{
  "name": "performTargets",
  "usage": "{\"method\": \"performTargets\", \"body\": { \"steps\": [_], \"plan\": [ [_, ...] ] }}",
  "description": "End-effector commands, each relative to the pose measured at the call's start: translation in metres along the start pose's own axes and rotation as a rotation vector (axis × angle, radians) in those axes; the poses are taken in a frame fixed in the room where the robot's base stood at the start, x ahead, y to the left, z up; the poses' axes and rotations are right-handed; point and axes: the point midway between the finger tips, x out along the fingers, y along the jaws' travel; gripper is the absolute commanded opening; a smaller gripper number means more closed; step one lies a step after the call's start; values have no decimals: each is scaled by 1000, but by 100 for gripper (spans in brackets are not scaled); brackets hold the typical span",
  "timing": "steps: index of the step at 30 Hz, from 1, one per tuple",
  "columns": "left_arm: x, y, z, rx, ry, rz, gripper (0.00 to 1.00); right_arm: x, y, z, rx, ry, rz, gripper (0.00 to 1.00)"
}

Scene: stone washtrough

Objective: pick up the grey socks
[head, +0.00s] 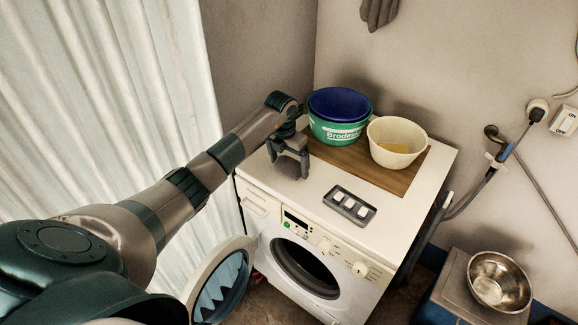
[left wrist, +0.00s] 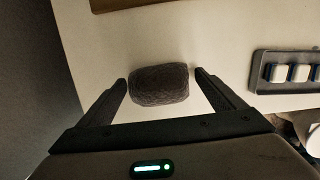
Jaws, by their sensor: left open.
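The grey socks (left wrist: 159,84) are a dark grey, rolled bundle on the white top of the washing machine (head: 330,285). In the head view the socks (head: 292,168) show partly, below my left gripper (head: 288,158) near the machine top's left side. In the left wrist view my left gripper (left wrist: 161,78) is open, with one finger on each side of the bundle and gaps visible on both sides. I cannot tell how far the fingertips are above the surface. My right gripper is not in view.
A wooden board (head: 382,177) holds a green tub (head: 335,131) with a blue basin (head: 340,102) in it, and a cream bowl (head: 383,131). A grey tray (head: 349,206) with white-topped blocks lies to the right. The machine's round door (head: 222,283) stands open.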

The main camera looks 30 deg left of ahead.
Motion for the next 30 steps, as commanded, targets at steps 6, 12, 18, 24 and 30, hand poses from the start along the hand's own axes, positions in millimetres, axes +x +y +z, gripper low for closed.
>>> {"method": "performTargets", "body": {
  "steps": [6,12,18,24,30],
  "plan": [
    [0,0,0,0,0,0,84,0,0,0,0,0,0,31],
    [0,0,0,0,0,0,44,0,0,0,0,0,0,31],
    [-1,0,0,0,-1,0,44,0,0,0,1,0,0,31],
    [-5,0,2,0,-2,1,44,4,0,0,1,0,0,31],
    [-24,1,5,1,-5,3,44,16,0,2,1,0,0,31]
  ]
}}
